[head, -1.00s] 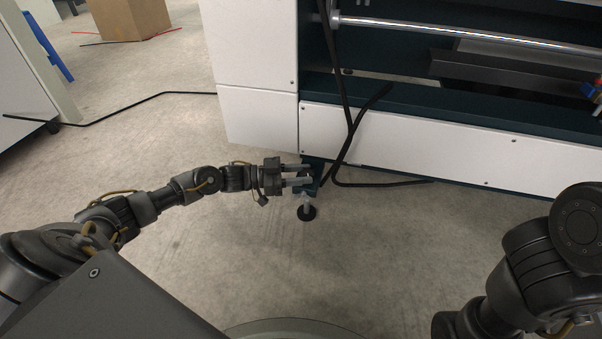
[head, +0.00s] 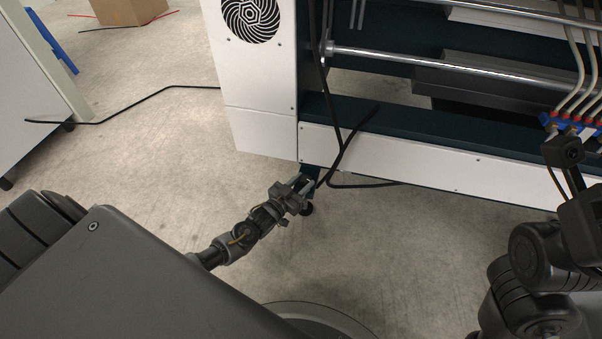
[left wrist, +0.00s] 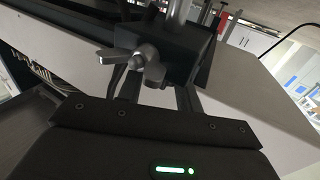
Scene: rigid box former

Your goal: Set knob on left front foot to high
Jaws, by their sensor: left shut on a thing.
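The left front foot (head: 308,208) stands under the left end of the machine's white lower panel, mostly hidden behind my left gripper in the head view. In the left wrist view, a dark block (left wrist: 188,48) carries the foot's metal rod (left wrist: 178,14). The knob (left wrist: 150,68), a grey metal wing-shaped piece, sits on the block's near side. My left gripper (head: 303,183) reaches the foot, and its fingers are shut on the knob. The fingertips are partly hidden by the knob. My right arm is at the right edge of the head view; its jaws do not show clearly.
The machine's white panel (head: 400,160) stands just above the foot. A black cable (head: 345,150) hangs down the machine and runs along the floor close to my left gripper. A cardboard box (head: 128,10) stands at the back.

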